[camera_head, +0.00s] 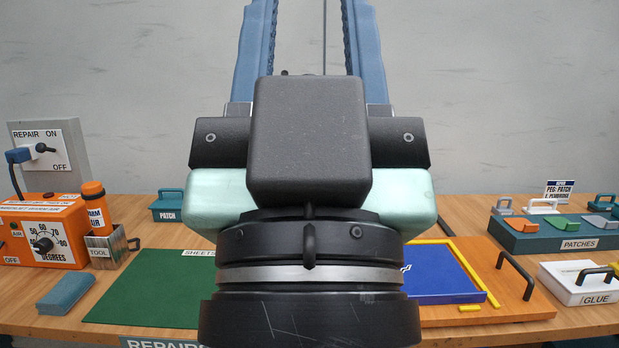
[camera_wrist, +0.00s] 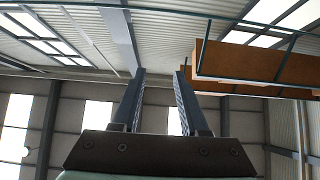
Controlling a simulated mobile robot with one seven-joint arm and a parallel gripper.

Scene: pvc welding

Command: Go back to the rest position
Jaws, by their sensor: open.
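My gripper (camera_head: 306,50) stands upright in the middle of the head view, its two blue fingers spread apart and pointing up in front of the grey wall. Nothing shows between the fingers. In the wrist view my gripper (camera_wrist: 160,88) also shows open and empty, with the hall's roof and windows behind it. My wrist hides the middle of the workbench (camera_head: 140,212) in the head view.
A green mat (camera_head: 150,290) and an orange heater box (camera_head: 45,235) lie left. A blue sheet (camera_head: 440,275) in a yellow frame, a patches rack (camera_head: 550,232) and a white glue box (camera_head: 575,285) lie right. An orange beam (camera_wrist: 260,68) shows overhead in the wrist view.

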